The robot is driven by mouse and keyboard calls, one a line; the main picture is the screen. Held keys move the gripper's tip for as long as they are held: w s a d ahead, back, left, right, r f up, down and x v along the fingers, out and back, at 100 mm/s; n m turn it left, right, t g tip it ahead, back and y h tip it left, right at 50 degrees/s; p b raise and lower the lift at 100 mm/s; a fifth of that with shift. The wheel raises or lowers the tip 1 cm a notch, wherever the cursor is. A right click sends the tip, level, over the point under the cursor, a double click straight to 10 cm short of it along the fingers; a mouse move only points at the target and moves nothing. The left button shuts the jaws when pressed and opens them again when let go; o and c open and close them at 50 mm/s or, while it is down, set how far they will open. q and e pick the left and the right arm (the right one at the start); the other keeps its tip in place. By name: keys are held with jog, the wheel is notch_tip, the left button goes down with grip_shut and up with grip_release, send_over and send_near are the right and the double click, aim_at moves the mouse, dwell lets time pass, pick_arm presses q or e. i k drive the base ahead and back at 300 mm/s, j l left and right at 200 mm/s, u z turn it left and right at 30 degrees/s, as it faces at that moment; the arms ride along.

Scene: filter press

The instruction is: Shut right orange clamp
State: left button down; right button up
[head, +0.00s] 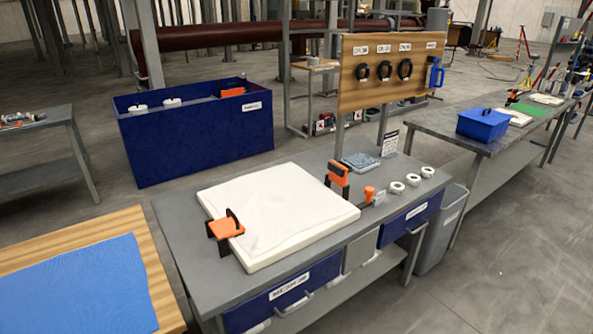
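The right orange clamp (338,174) stands at the back right edge of a white slab (280,212) on the grey workbench. Its orange part is tilted upright on a dark bracket and does not lie flat over the slab. The left orange clamp (226,226) sits at the slab's front left edge, with its orange part lying low over the slab's edge and a dark piece standing up beside it. Neither of my grippers shows in the head view.
The grey workbench (180,225) has a small orange-topped item (370,191) and white rings (397,187) right of the slab. A wooden board (350,88) with black rings stands behind. A blue bin (190,140) is behind left, a wooden table (160,285) front left.

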aim_at(339, 170)
jog(key=i+l+u, duration=0.1)
jog(key=l+u, duration=0.25)
jog(key=i+l+u, duration=0.1)
jog(key=u, duration=0.25)
jog(key=l+u, duration=0.55)
jog(key=l, duration=0.75)
jog(key=l+u, duration=0.2)
jog(key=l, duration=0.75)
jog(key=k+l+u, duration=0.1)
jog(key=l+u, duration=0.15)
jog(key=l, duration=0.7)
jog(key=k+l, duration=0.1)
jog(key=l, duration=1.2)
jog(key=k, duration=0.05)
